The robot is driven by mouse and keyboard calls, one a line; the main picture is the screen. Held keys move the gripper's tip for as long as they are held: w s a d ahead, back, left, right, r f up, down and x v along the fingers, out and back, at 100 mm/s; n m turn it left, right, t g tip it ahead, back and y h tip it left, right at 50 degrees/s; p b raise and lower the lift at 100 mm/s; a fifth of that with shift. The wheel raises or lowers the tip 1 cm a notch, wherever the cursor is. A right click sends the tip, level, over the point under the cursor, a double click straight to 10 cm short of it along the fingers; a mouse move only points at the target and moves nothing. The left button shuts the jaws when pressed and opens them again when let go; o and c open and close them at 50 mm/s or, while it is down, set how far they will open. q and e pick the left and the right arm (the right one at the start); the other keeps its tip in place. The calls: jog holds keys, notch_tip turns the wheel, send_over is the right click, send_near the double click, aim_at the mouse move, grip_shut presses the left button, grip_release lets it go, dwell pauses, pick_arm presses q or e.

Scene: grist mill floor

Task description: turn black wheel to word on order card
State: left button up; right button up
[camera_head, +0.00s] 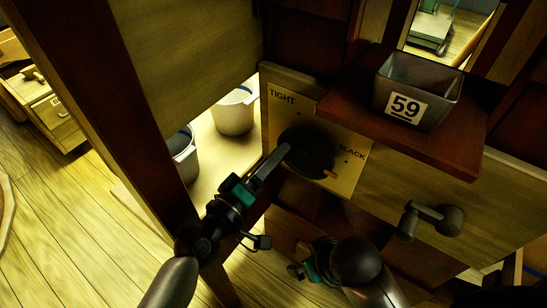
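The black wheel (314,150) is a round dark knob on a pale yellow plate (284,82). The plate reads TIGHT at upper left and SLACK at right. An orange mark (331,174) shows at the wheel's lower right edge, below SLACK. My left gripper (284,151) reaches up from lower left, its fingertips at the wheel's left edge. I cannot tell if they touch it, or whether the fingers are apart. My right gripper (294,271) is low in the middle, below the wheel, partly hidden by my own wrist. I cannot make out an order card.
A dark red shelf (452,157) juts out right of the plate and holds a grey bin (436,82) labelled 59. A dark handle (430,217) sticks out below it. Two pails (236,111) (183,157) stand behind a dark post (120,100) at left.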

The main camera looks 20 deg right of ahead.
pick_arm(q)
jog(key=shift+o, duration=0.5)
jog(key=b+v, duration=0.2)
jog(key=v, duration=1.3)
pick_arm(e)
jog(key=shift+w+a+r+t+y, duration=0.15)
jog(key=shift+r+t, duration=0.1)
jog(key=shift+r, duration=0.25)
jog(key=shift+w+a+r+t+y, duration=0.1)
jog(key=shift+w+a+r+t, duration=0.1)
jog(key=shift+r, duration=0.25)
jog(key=shift+w+a+r+t+y, duration=0.15)
jog(key=shift+r+t, duration=0.1)
jog(key=shift+r, duration=0.25)
pick_arm(q)
jog(key=shift+a+r, duration=0.1)
jog(key=shift+a, duration=0.05)
